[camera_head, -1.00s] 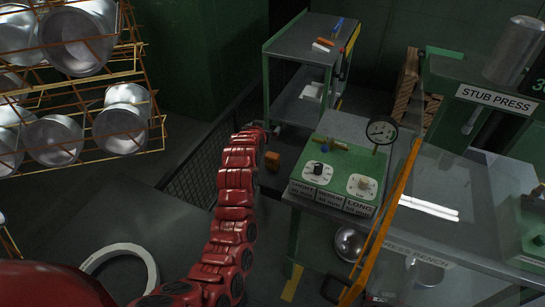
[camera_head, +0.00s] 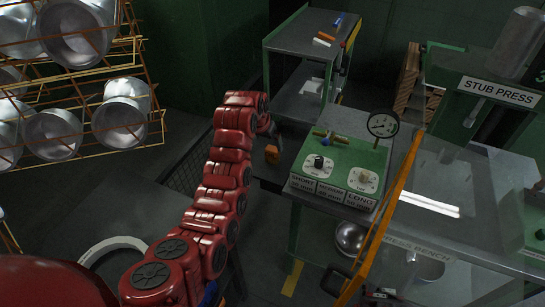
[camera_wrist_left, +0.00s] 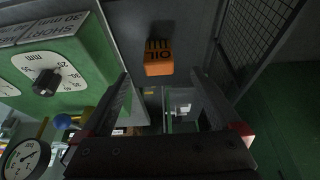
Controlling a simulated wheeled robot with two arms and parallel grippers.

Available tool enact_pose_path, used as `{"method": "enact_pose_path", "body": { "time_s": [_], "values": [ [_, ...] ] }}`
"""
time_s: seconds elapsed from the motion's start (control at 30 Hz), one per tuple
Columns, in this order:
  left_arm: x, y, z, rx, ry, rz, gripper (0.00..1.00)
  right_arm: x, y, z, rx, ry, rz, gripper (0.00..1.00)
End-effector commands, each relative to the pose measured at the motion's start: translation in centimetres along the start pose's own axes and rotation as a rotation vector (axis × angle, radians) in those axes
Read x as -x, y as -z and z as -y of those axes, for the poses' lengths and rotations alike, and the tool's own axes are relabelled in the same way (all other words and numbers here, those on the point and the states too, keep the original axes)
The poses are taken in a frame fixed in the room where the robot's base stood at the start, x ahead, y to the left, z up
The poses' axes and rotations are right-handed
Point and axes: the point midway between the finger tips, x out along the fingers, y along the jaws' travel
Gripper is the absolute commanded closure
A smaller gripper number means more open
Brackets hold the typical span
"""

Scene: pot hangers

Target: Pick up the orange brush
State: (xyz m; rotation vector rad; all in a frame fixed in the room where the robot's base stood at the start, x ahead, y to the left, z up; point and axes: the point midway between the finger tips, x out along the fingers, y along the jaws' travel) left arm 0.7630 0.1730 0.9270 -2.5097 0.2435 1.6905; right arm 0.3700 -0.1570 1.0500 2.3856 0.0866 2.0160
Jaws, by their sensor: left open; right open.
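A small orange block-like item (camera_head: 327,36), which may be the orange brush, lies on the top of the grey-green cart (camera_head: 310,60) at the back. It is too small to make out bristles. My left gripper (camera_head: 273,135) is in front of the cart and lower than its top, partly hidden by my red arm. In the left wrist view my left gripper (camera_wrist_left: 160,90) is open, with nothing between its fingers. An orange block marked OIL (camera_wrist_left: 158,62) appears above the fingertips there; it also shows in the head view (camera_head: 272,154).
A white item (camera_head: 321,42) and a blue item (camera_head: 338,20) lie near the orange one. The green control box (camera_head: 340,170) with dials and a gauge (camera_head: 382,125) stands right of my arm. A wire rack of metal pots (camera_head: 75,80) is at left.

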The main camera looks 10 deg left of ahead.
Motion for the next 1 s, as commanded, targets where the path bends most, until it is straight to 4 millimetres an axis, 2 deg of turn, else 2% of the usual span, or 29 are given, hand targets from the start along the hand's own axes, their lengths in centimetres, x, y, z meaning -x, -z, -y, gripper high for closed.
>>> {"method": "enact_pose_path", "body": {
  "time_s": [0.03,0.23,0.57,0.87,1.0],
  "values": [
    [-0.5,0.1,0.0,0.000,-0.001,0.003,0.03,-0.7,0.1,0.0,0.000,0.000,0.001,0.50],
    [-3.1,0.2,0.0,-0.002,0.001,-0.001,0.03,-1.3,0.2,-0.1,0.000,0.000,0.001,0.50],
    [-4.5,0.5,0.0,-0.002,0.002,-0.003,0.03,-1.9,0.3,-0.1,0.000,0.000,0.001,0.50],
    [-6.6,0.9,-0.2,-0.002,0.001,-0.002,0.03,-2.8,0.5,-0.1,0.000,0.000,0.001,0.50],
    [-8.0,0.9,-0.3,-0.007,0.001,-0.001,0.03,-2.4,0.4,-0.1,0.000,0.000,0.002,0.50]
  ]
}}
